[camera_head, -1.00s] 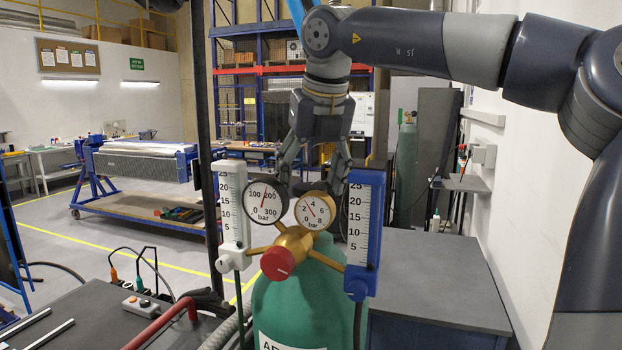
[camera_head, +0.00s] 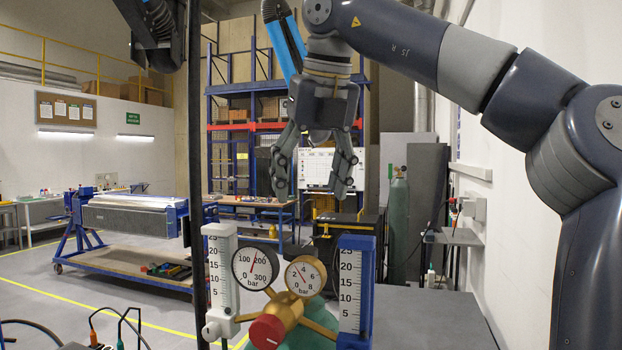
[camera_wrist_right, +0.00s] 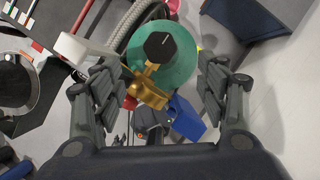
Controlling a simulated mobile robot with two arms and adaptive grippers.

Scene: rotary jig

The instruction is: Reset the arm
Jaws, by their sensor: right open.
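My right gripper (camera_head: 311,190) hangs from my right arm above and behind the gas gauges in the head view. Its fingers are spread and empty, pointing down. In the right wrist view the open fingers (camera_wrist_right: 160,108) frame the green cylinder (camera_wrist_right: 185,58) with a black knob (camera_wrist_right: 160,46) and the brass regulator (camera_wrist_right: 148,88) below, apart from them. In the head view the regulator (camera_head: 290,308) carries a red knob (camera_head: 267,331) and two round gauges. My left gripper is not identifiable; a dark arm part shows at the top left.
A white flowmeter (camera_head: 221,285) and a blue flowmeter (camera_head: 352,295) flank the gauges. A dark post (camera_head: 195,150) stands at left. A grey-topped cabinet (camera_head: 430,320) is at right. A trolley (camera_head: 130,240) and shelves stand farther back. Open air surrounds the right gripper.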

